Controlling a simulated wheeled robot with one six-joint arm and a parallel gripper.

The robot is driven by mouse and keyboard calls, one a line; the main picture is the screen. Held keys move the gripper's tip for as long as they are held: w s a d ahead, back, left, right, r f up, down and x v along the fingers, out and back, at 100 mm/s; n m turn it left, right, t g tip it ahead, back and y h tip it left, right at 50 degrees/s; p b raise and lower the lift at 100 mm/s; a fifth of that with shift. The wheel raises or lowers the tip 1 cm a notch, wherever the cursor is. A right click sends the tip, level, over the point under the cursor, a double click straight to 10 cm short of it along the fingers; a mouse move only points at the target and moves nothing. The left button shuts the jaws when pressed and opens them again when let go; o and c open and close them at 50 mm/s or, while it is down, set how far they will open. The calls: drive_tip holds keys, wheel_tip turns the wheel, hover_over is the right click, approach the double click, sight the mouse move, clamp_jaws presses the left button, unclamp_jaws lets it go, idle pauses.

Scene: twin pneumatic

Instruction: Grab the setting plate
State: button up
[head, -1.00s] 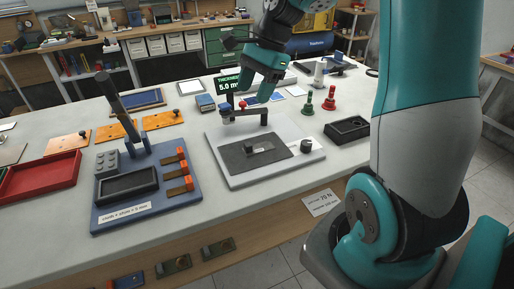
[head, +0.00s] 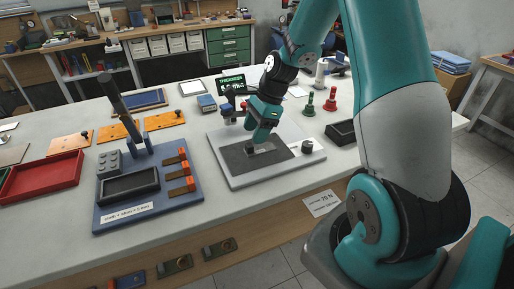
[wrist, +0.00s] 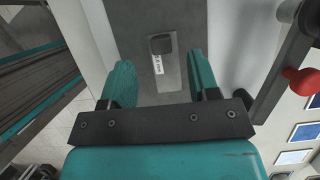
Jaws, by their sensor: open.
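The setting plate, a small grey piece marked 5 mm (wrist: 157,66) with a black block (wrist: 160,44) on it, lies on the dark mat of the grey base plate (head: 236,182). In the head view it shows partly behind my gripper, at the fingertips (head: 266,149). My gripper (head: 256,142) is open, low over the mat. In the wrist view my two teal fingers (wrist: 159,60) stand on either side of the setting plate, with visible space to both. I cannot tell the exact height of the fingertips.
A dark bracket with a red knob (wrist: 300,80) stands close behind my gripper. A blue fixture (head: 150,205) with an upright handle stands left. A black tray (head: 342,132) is to the right.

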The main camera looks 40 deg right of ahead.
sight(250, 145)
drive_tip(key=p+x, duration=0.1)
drive_tip(key=x, duration=0.3)
drive_tip(key=shift+f, duration=0.45)
clamp_jaws()
drive_tip(key=shift+r, duration=0.15)
